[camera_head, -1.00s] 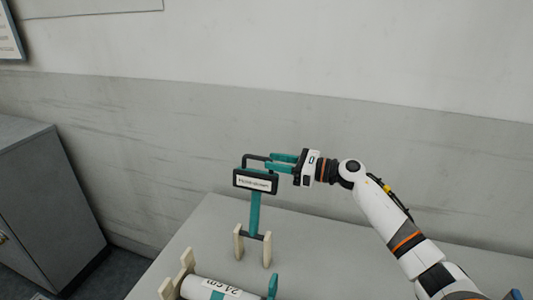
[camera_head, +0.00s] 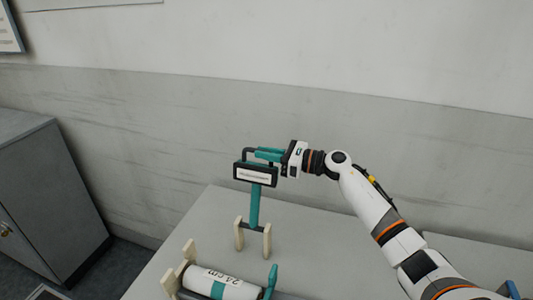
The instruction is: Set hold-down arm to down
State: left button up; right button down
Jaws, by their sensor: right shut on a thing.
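The hold-down arm (camera_head: 255,205) is a teal bar standing up from a pivot between two cream posts (camera_head: 267,240). At its top is a dark-framed block with a white label (camera_head: 255,174) and a dark handle loop (camera_head: 246,152) above it. My right gripper (camera_head: 266,154) comes in from the right with its teal fingers shut on the handle loop. In front of the posts lies a white roll (camera_head: 240,290) with a teal band and "24 cm" marking, held between cream supports and a teal end piece (camera_head: 271,280). My left gripper is not in view.
The pale table (camera_head: 330,240) is bare to the right of the posts, under my right arm. A grey cabinet (camera_head: 45,195) stands at the left. A grey wall is behind the table.

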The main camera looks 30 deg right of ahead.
jog(key=shift+s+a+n+b, duration=0.3)
jog(key=shift+s+a+b, duration=0.05)
jog(key=shift+a, duration=0.05)
jog(key=s+a+n+b, duration=0.5)
jog(key=s+a+n, duration=0.1)
jog(key=s+a, duration=0.3)
jog(key=shift+a+f+n, duration=0.3)
jog(key=shift+a+f, duration=0.1)
jog(key=shift+a, duration=0.45)
jog(key=c, duration=1.5)
grip_release()
jog(key=shift+o, duration=0.2)
jog(key=shift+s+f, duration=0.1)
